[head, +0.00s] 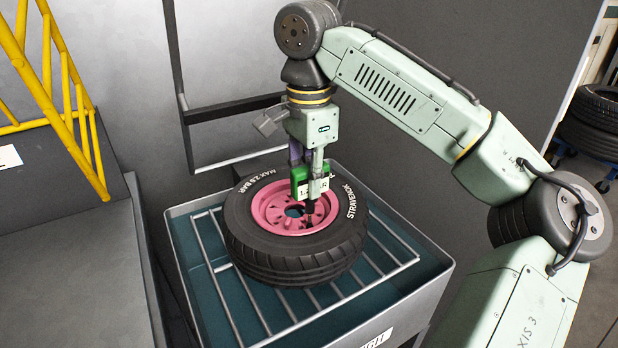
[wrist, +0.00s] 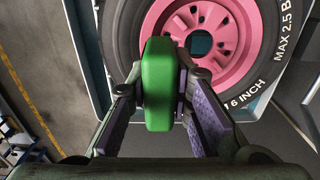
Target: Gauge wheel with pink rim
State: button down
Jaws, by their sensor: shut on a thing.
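The wheel with the pink rim (head: 266,208) lies flat on a slatted rack in an open tray, its black tyre (head: 300,262) lettered "MAX 2.5 BAR" and "STRAVENOX". My gripper (head: 313,190) points down over the rim and is shut on a green gauge (head: 298,176). The gauge has a pale face with partly readable marks. In the wrist view the green gauge (wrist: 159,85) is upright between the purple-padded fingers, with the pink rim (wrist: 232,40) behind it. I cannot tell whether the gauge touches the rim or a valve; the gripper hides its lower end.
The grey tray (head: 447,275) has raised walls and metal bars (head: 217,268) around the wheel. A yellow tubular frame (head: 75,140) stands at the left beside a grey surface. A dark wall closes the back.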

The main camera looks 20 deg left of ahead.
aim_at(309, 167)
jog(key=shift+r+p, duration=0.65)
jog(key=shift+r, duration=1.6)
jog(key=shift+f, duration=0.15)
